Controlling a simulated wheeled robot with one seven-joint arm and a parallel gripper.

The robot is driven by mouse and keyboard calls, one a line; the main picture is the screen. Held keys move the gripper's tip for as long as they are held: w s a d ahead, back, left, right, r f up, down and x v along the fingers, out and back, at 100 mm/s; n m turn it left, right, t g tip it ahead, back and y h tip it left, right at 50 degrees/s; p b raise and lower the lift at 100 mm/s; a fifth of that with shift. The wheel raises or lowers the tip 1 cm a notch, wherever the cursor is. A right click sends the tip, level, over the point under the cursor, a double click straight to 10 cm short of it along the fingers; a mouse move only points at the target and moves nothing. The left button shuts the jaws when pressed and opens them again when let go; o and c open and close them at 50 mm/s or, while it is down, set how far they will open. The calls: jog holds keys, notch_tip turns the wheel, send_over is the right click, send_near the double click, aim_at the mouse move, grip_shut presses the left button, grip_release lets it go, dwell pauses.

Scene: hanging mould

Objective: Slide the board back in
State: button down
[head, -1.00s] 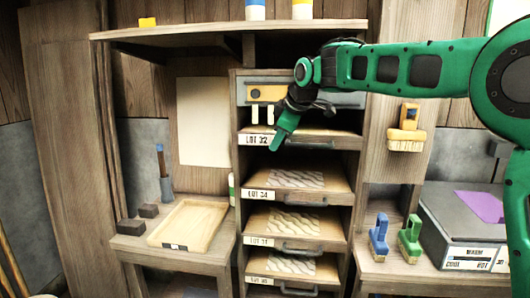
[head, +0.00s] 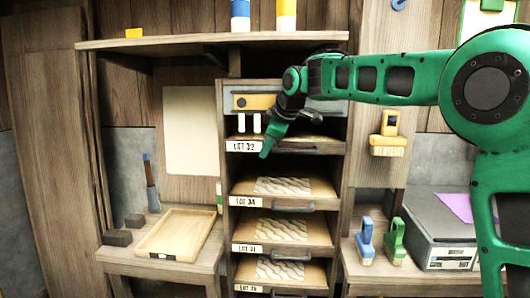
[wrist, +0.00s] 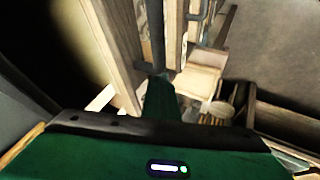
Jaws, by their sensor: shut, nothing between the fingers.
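A wooden rack (head: 337,180) holds several boards, one above another, with labelled front edges. The top board, labelled LOT 32 (head: 312,148), shows under the drawer front. Below it are the LOT 34 board (head: 330,203) and the LOT 31 board (head: 322,250), with pale patterned panels and dark handles. I cannot tell clearly which board sticks out farthest. My gripper (head: 266,151) is shut and empty, its tip pointing down at the front of the LOT 32 board. I cannot tell if it touches. In the wrist view, the green fingers (wrist: 160,100) are beside wooden edges.
A wooden tray (head: 207,222) and dark blocks (head: 117,238) lie on the left bench. Blue (head: 366,242) and green (head: 395,242) hand tools and a grey box (head: 420,225) stand on the right bench.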

jog(key=s+a+f+v, duration=0.1)
jog(key=s+v, duration=0.1)
jog(key=v, duration=0.8)
jog(key=s+d+f+m+g+h, duration=0.1)
jog(key=s+d+f+m, duration=0.35)
jog(key=d, duration=0.45)
jog(key=s+d+f+m+g+h, duration=0.1)
jog(key=s+d+f+m, duration=0.25)
jog(key=s+d, duration=0.4)
jog(key=s+d+f+m+h, duration=0.25)
jog(key=d+f, duration=0.25)
jog(key=d, duration=0.5)
jog(key=s+d+f+m+g, duration=0.1)
jog(key=s+d+f+m, duration=0.2)
jog(key=s, duration=0.6)
jog(key=s+d+f+m+g, duration=0.1)
jog(key=s+d+f+m, duration=0.3)
jog(key=s+f, duration=0.3)
jog(key=s+d+f+m+g, duration=0.2)
jog(key=s+d+f+m, duration=0.1)
jog(key=s, duration=0.9)
notch_tip(320, 180, down, 3)
jog(key=shift+s+d+r+m+y, duration=0.15)
jog(key=shift+s+m+y, duration=0.25)
jog(key=shift+m, duration=0.25)
jog(key=shift+w+f, duration=0.25)
jog(key=shift+w, duration=0.4)
